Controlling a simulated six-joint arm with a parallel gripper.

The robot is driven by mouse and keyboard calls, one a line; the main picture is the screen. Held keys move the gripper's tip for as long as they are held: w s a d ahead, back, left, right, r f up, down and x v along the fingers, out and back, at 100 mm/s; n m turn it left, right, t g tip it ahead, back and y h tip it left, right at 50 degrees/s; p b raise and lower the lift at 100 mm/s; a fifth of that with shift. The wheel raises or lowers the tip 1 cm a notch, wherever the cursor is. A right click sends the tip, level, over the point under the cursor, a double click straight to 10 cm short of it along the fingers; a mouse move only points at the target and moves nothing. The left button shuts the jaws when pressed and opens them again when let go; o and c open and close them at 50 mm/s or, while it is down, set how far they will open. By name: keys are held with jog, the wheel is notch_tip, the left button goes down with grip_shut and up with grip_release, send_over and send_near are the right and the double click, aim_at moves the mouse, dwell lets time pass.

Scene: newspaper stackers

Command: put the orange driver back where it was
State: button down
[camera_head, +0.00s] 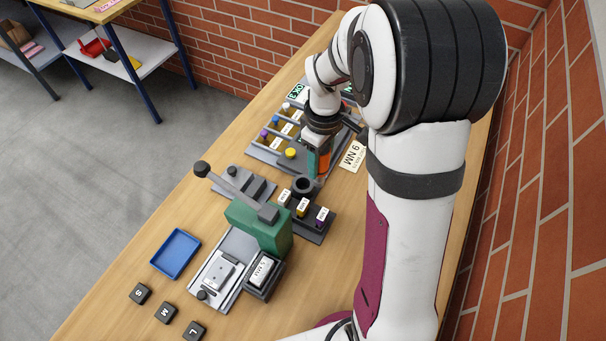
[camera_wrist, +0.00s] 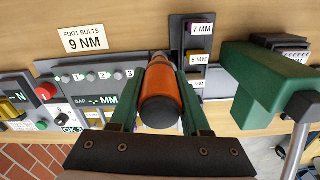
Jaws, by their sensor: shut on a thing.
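My gripper (camera_head: 318,158) is shut on the orange driver (camera_head: 324,162), its green fingers on both sides of the handle. In the wrist view the driver (camera_wrist: 163,90) shows orange with a black butt end towards the camera. Its far end is mostly hidden. In the head view the driver hangs roughly upright behind and right of a dark round cup (camera_head: 304,185). The cup is at the back of a dark stand (camera_head: 316,236) with several labelled bits. I cannot tell whether the driver touches the stand. The stand (camera_wrist: 187,28) also shows in the wrist view.
A green lever press (camera_head: 258,225) stands in front of the stand. A rack with coloured knobs (camera_head: 283,135) lies behind. A "9 NM" card (camera_head: 352,156) lies right of the driver. A gap-display panel (camera_wrist: 95,88) shows in the wrist view. A blue tray (camera_head: 175,254) is front left.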

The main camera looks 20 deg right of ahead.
jog(key=shift+w+a+f, duration=0.35)
jog(key=shift+a+f, duration=0.15)
jog(key=shift+f, duration=0.55)
jog(key=shift+w+a+f, duration=0.4)
jog(key=shift+a+f, duration=0.15)
jog(key=shift+f, duration=0.5)
jog(key=shift+w+a+f, duration=0.35)
jog(key=shift+a+f, duration=0.15)
jog(key=shift+f, duration=0.55)
jog(key=shift+f, duration=0.1)
jog(key=shift+c, duration=1.8)
grip_release()
notch_tip(320, 180, up, 12)
jog(key=s+a+r+m+y, duration=0.1)
jog(key=s+m, duration=0.5)
jog(key=s, duration=0.6)
jog(key=s+a+r+m, duration=0.3)
jog(key=s+a+m, duration=0.2)
jog(key=s, duration=0.8)
jog(key=shift+m+y, duration=0.4)
jog(key=shift+m, duration=0.5)
